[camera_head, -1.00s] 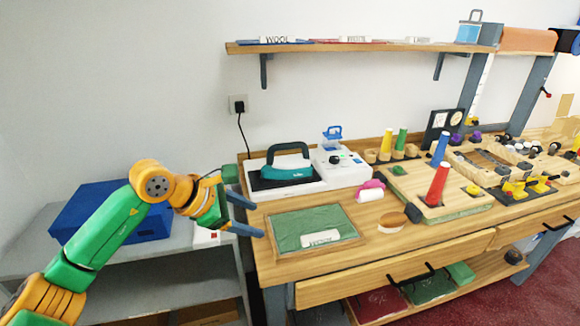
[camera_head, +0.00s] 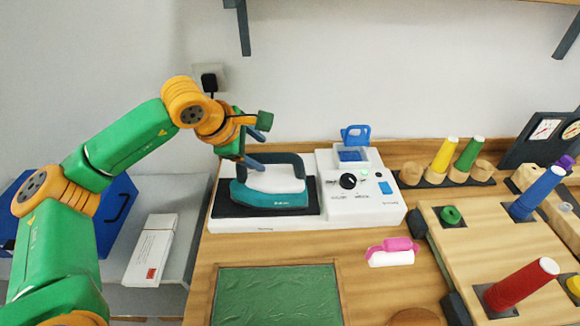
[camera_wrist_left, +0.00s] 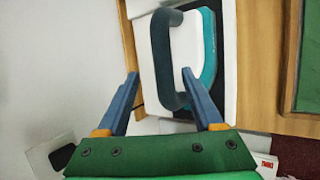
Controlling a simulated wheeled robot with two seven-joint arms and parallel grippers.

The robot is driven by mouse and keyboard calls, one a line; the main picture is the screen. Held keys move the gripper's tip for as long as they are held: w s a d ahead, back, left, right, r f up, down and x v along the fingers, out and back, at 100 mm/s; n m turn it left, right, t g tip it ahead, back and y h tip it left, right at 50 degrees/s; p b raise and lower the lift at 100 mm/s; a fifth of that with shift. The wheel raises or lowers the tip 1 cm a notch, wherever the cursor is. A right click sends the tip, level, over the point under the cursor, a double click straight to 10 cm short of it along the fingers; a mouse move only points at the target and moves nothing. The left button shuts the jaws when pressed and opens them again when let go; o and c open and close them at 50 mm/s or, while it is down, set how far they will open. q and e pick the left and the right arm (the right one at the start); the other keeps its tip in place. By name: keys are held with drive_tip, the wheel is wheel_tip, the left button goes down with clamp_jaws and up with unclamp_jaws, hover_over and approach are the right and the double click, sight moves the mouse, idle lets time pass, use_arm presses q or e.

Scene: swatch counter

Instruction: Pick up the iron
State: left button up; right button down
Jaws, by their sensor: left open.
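The iron (camera_head: 270,191) has a teal base, a white body and a dark green loop handle. It rests on the black pad (camera_head: 232,211) of a white station at the back left of the counter. In the left wrist view the iron (camera_wrist_left: 207,48) lies just ahead, its handle loop reaching between my finger lines. My left gripper (camera_head: 260,148) is open and empty at the handle's left end, its blue fingers spread. In the left wrist view the gripper (camera_wrist_left: 158,85) has one finger on each side of the handle's near end. Whether they touch it is unclear. My right gripper is not in view.
The station's control box (camera_head: 362,203) with a dial stands right of the iron. A green mat (camera_head: 277,296) lies in front. A wall outlet (camera_head: 210,78) is behind my wrist.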

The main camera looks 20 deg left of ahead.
sight(262, 156)
use_arm(q)
drive_tip(key=f+p, duration=0.1)
drive_tip(key=p, duration=0.2)
drive_tip(key=shift+f, duration=0.2)
drive_tip(key=x, duration=0.2)
drive_tip(key=shift+w+d+f, duration=0.15)
drive_tip(key=shift+w+f, duration=0.1)
drive_tip(key=shift+f, duration=0.1)
drive_tip(key=shift+w+f, duration=0.25)
drive_tip(key=shift+w, duration=0.2)
drive_tip(key=shift+s+r, duration=0.15)
drive_tip(key=shift+s, duration=0.15)
drive_tip(key=c, duration=1)
clamp_jaws()
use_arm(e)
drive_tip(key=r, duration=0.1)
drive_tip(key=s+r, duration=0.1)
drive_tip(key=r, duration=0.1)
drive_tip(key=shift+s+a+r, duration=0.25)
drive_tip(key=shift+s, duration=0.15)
use_arm(q)
drive_tip(key=shift+w+r, duration=0.1)
drive_tip(key=shift+w, duration=0.1)
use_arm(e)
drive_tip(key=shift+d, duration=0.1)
